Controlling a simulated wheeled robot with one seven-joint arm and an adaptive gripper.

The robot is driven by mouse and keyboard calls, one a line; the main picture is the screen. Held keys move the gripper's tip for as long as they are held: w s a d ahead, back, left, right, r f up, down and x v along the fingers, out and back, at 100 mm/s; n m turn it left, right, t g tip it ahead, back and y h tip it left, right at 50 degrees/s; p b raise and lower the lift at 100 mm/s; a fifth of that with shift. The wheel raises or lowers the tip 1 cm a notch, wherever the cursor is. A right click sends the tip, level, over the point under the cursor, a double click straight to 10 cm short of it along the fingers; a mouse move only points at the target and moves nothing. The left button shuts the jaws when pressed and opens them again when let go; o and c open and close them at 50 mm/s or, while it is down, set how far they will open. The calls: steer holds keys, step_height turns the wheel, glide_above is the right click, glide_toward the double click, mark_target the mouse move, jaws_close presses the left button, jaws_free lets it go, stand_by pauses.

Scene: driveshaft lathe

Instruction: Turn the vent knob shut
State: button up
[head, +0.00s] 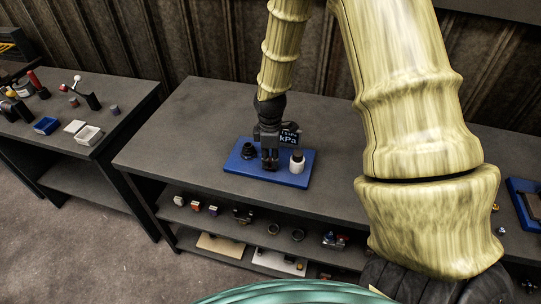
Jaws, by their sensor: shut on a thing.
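A blue base plate (236,167) lies on the grey workbench and carries a small pressure gauge (289,138) whose display reads kPa. A dark round fitting (248,151) stands on its left part, and a white cylinder with a dark top (297,163) stands on its right part. My gripper (270,162) points down over the middle of the plate, between these two. Its fingers are close together on a small dark part, which I take to be the vent knob; the fingers mostly hide it, and its turn angle cannot be seen.
The workbench (200,120) is clear around the plate. Its shelf below (262,222) holds several small parts. A second bench (110,100) at left carries a blue tray (46,125), a white tray (88,135) and loose items. My arm covers much of the right side.

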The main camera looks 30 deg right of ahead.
mark_target(270, 159)
steer(key=m+p, duration=0.1)
steer(key=m, duration=0.4)
steer(key=shift+w+m, duration=0.1)
steer(key=shift+m, duration=0.3)
steer(key=shift+r, duration=0.1)
stand_by(0.3)
steer(key=o, duration=1.1)
steer(key=shift+c, duration=0.2)
step_height(270, 159, up, 12)
stand_by(0.4)
